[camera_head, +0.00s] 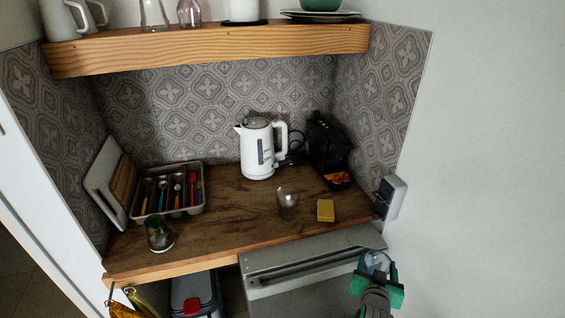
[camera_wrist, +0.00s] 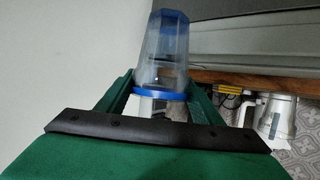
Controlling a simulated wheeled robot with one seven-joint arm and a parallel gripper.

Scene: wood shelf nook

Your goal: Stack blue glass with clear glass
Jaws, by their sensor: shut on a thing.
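My green gripper (camera_head: 381,279) is shut on the blue glass (camera_head: 376,262), in front of the counter at the lower right of the head view. In the wrist view the blue glass (camera_wrist: 164,55) is see-through with a blue rim and sits between the fingers of my gripper (camera_wrist: 160,100). A clear glass (camera_head: 288,200) stands on the wooden counter, left of the yellow sponge and well apart from my gripper. A greenish glass (camera_head: 159,235) stands at the counter's front left.
A yellow sponge (camera_head: 325,210), white kettle (camera_head: 258,150), black coffee machine (camera_head: 328,150) and cutlery tray (camera_head: 141,214) are on the counter (camera_head: 225,222). A wooden shelf (camera_head: 210,48) hangs above. A grey appliance front (camera_head: 300,262) is below the edge.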

